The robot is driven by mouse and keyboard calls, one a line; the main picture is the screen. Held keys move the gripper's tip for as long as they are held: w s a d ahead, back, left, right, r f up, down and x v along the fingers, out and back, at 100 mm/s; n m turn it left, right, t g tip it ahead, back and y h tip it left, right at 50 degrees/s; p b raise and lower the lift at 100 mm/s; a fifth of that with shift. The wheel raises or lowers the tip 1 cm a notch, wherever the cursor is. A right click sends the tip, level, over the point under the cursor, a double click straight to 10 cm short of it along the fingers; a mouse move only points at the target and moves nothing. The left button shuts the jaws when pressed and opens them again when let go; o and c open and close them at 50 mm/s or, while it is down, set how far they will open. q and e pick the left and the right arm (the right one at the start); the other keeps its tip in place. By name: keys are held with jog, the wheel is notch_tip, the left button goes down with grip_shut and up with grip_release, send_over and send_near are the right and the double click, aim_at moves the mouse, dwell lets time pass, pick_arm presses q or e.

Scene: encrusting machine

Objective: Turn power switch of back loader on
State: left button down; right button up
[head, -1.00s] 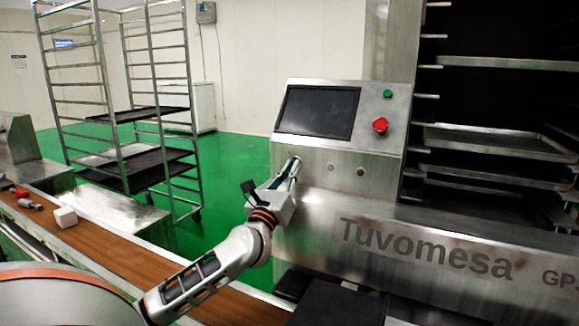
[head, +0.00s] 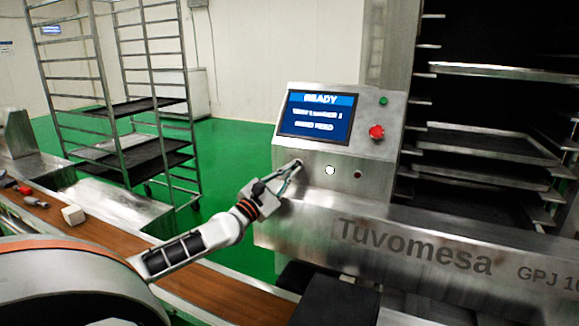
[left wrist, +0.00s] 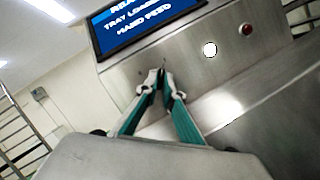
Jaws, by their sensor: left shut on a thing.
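The back loader (head: 318,243) is a steel machine marked "Tuvomesa". Its screen (head: 318,117) is lit blue and reads "READY"; it also shows in the left wrist view (left wrist: 150,14). Below the screen, a white lamp (head: 330,170) glows beside a dark red button (head: 357,174). My left gripper (head: 296,166) is at the panel, left of the lamp. In the left wrist view my left gripper (left wrist: 160,76) has its fingertips close together on the power switch, which they mostly hide. My right gripper is not in view.
The panel carries a green button (head: 383,101) and a red emergency knob (head: 376,132). Metal trays (head: 480,141) fill the rack at right. A wheeled rack (head: 100,100) stands on the green floor at left. A brown conveyor belt (head: 115,245) holds a pale block (head: 73,215).

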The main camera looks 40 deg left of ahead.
pick_arm(q)
jog(key=shift+m+h+p, duration=0.35)
jog(key=shift+m+h, duration=0.05)
jog(key=shift+m, duration=0.3)
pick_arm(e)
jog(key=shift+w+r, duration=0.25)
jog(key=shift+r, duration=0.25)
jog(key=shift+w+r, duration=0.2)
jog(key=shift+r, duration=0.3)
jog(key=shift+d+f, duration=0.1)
pick_arm(q)
jog(key=c, duration=2.2)
grip_release()
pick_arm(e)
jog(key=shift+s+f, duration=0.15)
pick_arm(q)
jog(key=shift+s, duration=0.1)
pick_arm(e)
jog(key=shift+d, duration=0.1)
pick_arm(q)
jog(key=shift+s+f, duration=0.25)
jog(key=shift+s, duration=0.25)
jog(key=v, duration=1)
jog(key=shift+s+r, duration=0.1)
jog(key=shift+s, duration=0.3)
